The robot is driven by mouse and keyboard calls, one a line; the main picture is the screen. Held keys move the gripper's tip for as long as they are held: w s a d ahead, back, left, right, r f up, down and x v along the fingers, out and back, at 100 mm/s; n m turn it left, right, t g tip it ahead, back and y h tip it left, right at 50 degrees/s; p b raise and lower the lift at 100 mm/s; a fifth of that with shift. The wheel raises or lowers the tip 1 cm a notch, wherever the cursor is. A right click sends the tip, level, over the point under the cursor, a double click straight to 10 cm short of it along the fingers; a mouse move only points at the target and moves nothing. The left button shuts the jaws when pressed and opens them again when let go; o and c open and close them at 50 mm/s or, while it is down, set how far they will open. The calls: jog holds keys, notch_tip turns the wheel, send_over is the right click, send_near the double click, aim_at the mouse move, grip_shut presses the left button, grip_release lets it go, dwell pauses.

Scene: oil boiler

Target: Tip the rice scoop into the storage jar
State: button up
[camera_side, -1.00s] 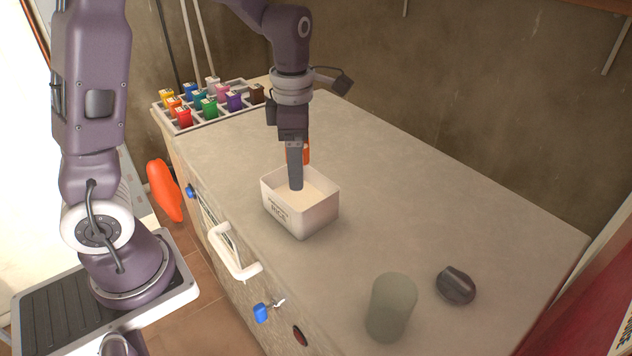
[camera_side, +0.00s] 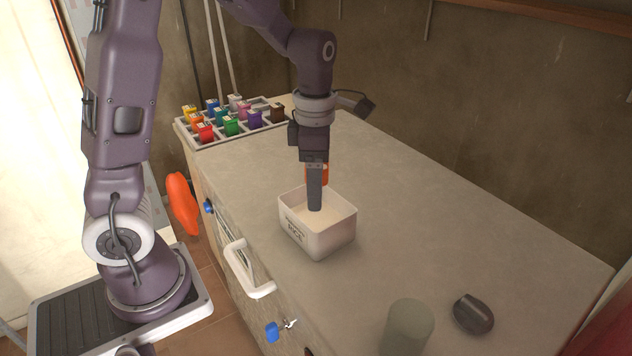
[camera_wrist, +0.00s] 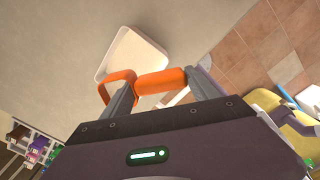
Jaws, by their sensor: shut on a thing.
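My gripper (camera_side: 315,203) points straight down over the white open box (camera_side: 330,241), with its fingertips inside the rim. RICE is printed on the box's front, and pale contents (camera_side: 308,214) show inside. My gripper is shut on the orange scoop handle (camera_side: 323,176), which also lies between my fingers in the wrist view (camera_wrist: 160,82). The scoop's bowl is hidden, so I cannot tell whether it holds rice. The storage jar, a grey-green cylinder (camera_side: 408,325), stands upright at the front right, apart from the box, cut off by the lower picture edge.
A dark rounded object (camera_side: 473,313) lies right of the jar. A divided tray (camera_side: 200,142) of coloured blocks stands at the counter's far left. A white handle (camera_side: 246,268) sticks out from the front. The counter (camera_side: 440,225) between box and jar is clear.

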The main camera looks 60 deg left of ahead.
dwell(0.3)
jog(key=w+d, duration=0.2)
jog(key=d, duration=1.3)
jog(key=s+d+r+g+h, duration=0.1)
jog(key=s+d, duration=0.2)
jog(key=d, duration=0.5)
jog(key=s+d+r+g+h, duration=0.1)
jog(key=s+d, duration=0.3)
jog(key=d, duration=0.5)
jog(key=shift+d+r+g+h, duration=0.3)
jog(key=shift+r+h, duration=0.15)
jog(key=shift+h, duration=0.35)
jog(key=shift+w+a+r+g+h, duration=0.15)
jog(key=shift+a+r+g+h, duration=0.15)
jog(key=shift+r+g+h, duration=0.4)
jog(key=shift+a+f+h, duration=0.1)
jog(key=shift+h, duration=0.2)
